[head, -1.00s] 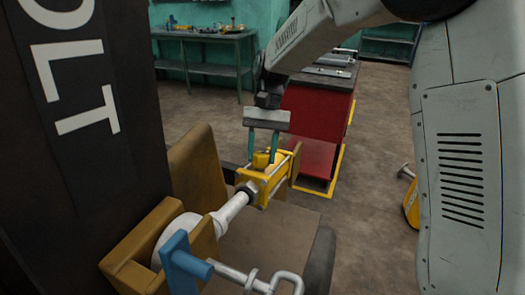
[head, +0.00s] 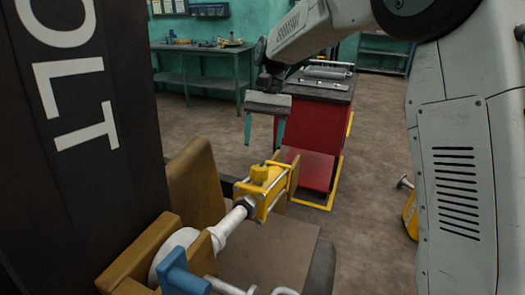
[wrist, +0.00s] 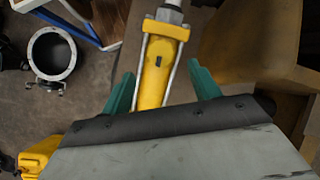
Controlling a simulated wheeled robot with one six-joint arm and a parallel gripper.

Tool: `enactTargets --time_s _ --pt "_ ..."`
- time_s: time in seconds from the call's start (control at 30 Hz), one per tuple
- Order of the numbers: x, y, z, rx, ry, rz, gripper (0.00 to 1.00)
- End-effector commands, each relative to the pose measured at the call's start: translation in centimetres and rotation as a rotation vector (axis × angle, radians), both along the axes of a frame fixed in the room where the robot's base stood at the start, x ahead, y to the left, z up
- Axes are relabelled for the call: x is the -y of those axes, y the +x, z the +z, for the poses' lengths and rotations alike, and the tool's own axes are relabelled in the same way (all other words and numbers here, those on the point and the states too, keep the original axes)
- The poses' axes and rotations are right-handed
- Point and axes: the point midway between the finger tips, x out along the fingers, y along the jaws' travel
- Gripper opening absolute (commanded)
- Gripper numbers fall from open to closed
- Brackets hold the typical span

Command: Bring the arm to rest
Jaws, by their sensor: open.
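My gripper (head: 264,134) is open and empty in the head view, with its two teal fingers pointing down. It hangs above and apart from a yellow block-like part (head: 262,184), which sits between brown plates at the end of a white rod (head: 232,221). In the wrist view my gripper (wrist: 160,92) shows its teal fingers spread to either side of the yellow part (wrist: 157,72), which lies beyond them. My arm reaches in from the upper right of the head view.
A dark panel with white letters (head: 75,80) stands close on the left. A red cabinet (head: 306,135) with a grey top stands behind the gripper. A workbench (head: 205,65) is at the back wall. A blue fitting (head: 182,276) is at the front. Open floor lies at centre left.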

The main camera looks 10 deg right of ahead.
Motion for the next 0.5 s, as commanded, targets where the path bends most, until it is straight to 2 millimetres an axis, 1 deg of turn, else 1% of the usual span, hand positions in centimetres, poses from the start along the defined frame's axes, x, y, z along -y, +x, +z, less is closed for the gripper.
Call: enactTargets --time_s 0.1,0.4,0.47,0.5 --pt "0.1 0.2 0.5 0.0 0.0 0.0 0.61" --pt "0.1 0.3 0.4 0.007 0.004 0.006 0.61" --pt "0.2 0.4 -0.2 0.024 0.003 0.02 0.61" --pt "0.5 0.1 -1.1 0.021 -0.002 0.029 0.61"
